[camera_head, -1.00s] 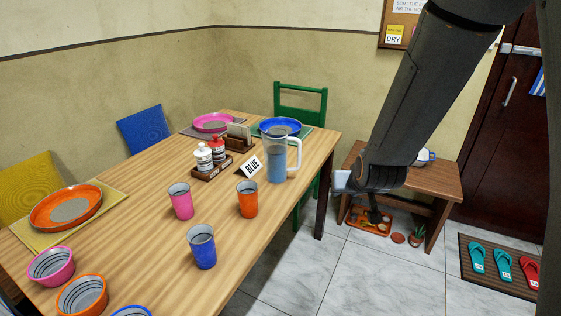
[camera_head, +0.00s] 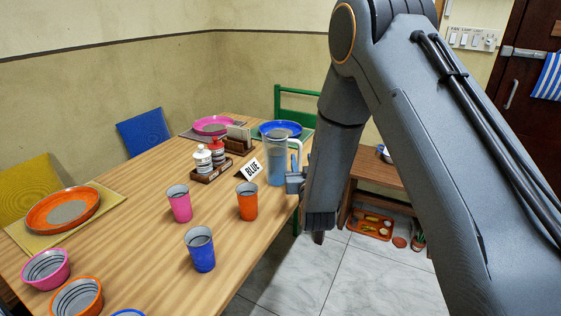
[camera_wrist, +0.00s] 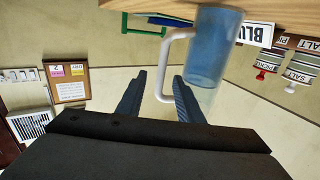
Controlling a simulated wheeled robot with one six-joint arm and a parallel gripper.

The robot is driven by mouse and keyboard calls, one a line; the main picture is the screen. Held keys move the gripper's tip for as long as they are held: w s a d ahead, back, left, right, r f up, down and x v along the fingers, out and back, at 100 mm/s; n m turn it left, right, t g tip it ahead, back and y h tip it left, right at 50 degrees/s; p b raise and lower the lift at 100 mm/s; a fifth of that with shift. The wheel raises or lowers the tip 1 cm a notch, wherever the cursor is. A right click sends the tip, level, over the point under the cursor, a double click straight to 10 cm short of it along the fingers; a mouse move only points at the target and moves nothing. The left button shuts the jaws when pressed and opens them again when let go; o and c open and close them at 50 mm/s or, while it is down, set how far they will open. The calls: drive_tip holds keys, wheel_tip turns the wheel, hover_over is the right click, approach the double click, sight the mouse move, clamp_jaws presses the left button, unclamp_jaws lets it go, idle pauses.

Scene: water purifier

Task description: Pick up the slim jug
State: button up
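The slim jug (camera_head: 277,160) stands upright near the far right edge of the table. It has a clear body with blue contents and a pale handle on its right side. The jug also shows upside down in the wrist view (camera_wrist: 213,50), with its white handle (camera_wrist: 163,65). My gripper (camera_head: 293,182) is beside the handle, partly hidden by my arm in the head view. In the wrist view its two fingers (camera_wrist: 159,76) are spread apart, and the handle appears between their tips. I cannot tell whether either finger touches it.
The wooden table (camera_head: 150,235) carries a "BLUE" sign (camera_head: 249,170), a condiment rack (camera_head: 210,170), and an orange cup (camera_head: 247,200), pink cup (camera_head: 180,203) and blue cup (camera_head: 200,249). A green chair (camera_head: 297,93) stands behind. A low bench (camera_head: 375,172) is at the right.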

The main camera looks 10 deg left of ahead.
sight(300, 154)
drive_tip(key=shift+w+a+p, duration=0.2)
drive_tip(key=shift+w+a, duration=0.05)
drive_tip(key=shift+w, duration=0.9)
drive_tip(key=shift+w+a+p, duration=0.2)
drive_tip(key=shift+w+a, duration=0.05)
drive_tip(key=shift+w, duration=0.85)
drive_tip(key=shift+r, duration=0.1)
clamp_jaws()
drive_tip(key=shift+r, duration=0.1)
